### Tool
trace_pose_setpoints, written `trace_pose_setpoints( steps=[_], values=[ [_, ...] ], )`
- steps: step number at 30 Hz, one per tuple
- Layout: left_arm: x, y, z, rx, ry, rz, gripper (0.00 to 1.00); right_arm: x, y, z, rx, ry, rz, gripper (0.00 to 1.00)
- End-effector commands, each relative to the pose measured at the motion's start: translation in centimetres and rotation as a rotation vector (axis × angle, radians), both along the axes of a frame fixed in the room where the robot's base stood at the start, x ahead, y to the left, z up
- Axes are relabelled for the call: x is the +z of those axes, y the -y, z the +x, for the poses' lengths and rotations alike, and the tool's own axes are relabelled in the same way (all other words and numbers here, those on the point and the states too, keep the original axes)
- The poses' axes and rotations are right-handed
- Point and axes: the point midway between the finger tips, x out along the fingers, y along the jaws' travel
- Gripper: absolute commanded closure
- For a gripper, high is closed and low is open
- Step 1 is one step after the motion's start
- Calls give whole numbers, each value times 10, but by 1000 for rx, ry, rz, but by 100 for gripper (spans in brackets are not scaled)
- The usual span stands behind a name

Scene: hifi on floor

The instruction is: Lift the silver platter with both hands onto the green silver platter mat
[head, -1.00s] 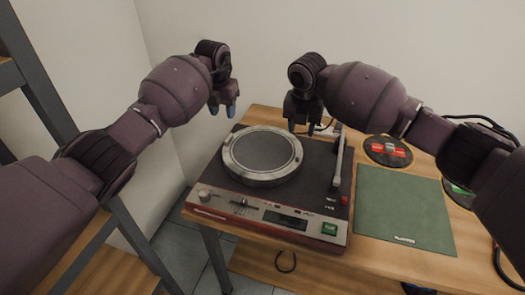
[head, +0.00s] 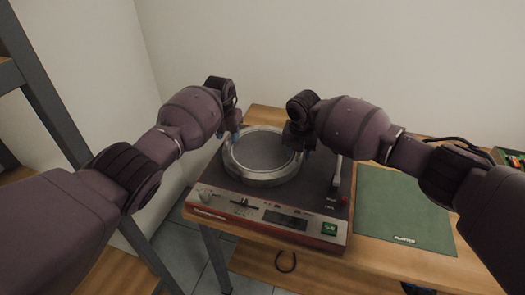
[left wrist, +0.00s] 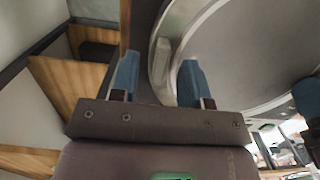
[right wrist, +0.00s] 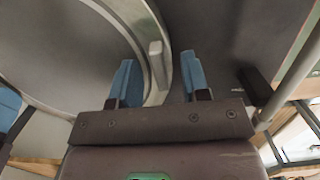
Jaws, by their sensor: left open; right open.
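The silver platter (head: 258,180), a round disc with a dark top and metal rim, sits on the turntable (head: 215,180). My left gripper (head: 237,136) is open at the platter's left far edge; in the left wrist view its blue fingers (left wrist: 157,78) lie either side of the rim's tab (left wrist: 162,58). My right gripper (head: 299,148) is open at the right far edge; in the right wrist view its fingers (right wrist: 158,78) lie either side of a similar tab (right wrist: 157,62). Contact cannot be told. The green mat (head: 402,210) lies flat and bare right of the turntable.
The tonearm (head: 337,172) stands just right of the platter. The wooden table (head: 375,262) carries turntable and mat. A grey metal shelf post (head: 45,100) is at the left, and a wall is behind. A box (head: 511,158) shows at the right edge.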

Motion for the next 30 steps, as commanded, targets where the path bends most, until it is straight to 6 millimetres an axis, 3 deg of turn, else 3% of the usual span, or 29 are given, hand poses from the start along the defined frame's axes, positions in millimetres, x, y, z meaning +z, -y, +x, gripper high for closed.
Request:
trace_pose_setpoints(
  steps=[4, 12, 30],
  values=[
    [0, 0, 0, 0, 0, 0, 57, 0, 0, 0, 0, 0, 0, 57],
    [0, 0, 0, 0, 0, 0, 99, 0, 0, 0, 0, 0, 0, 99],
    [4, 0, 1, 0, 4, 0, 100, 3, 0, 1, -1, 3, 0, 100]
  ],
)
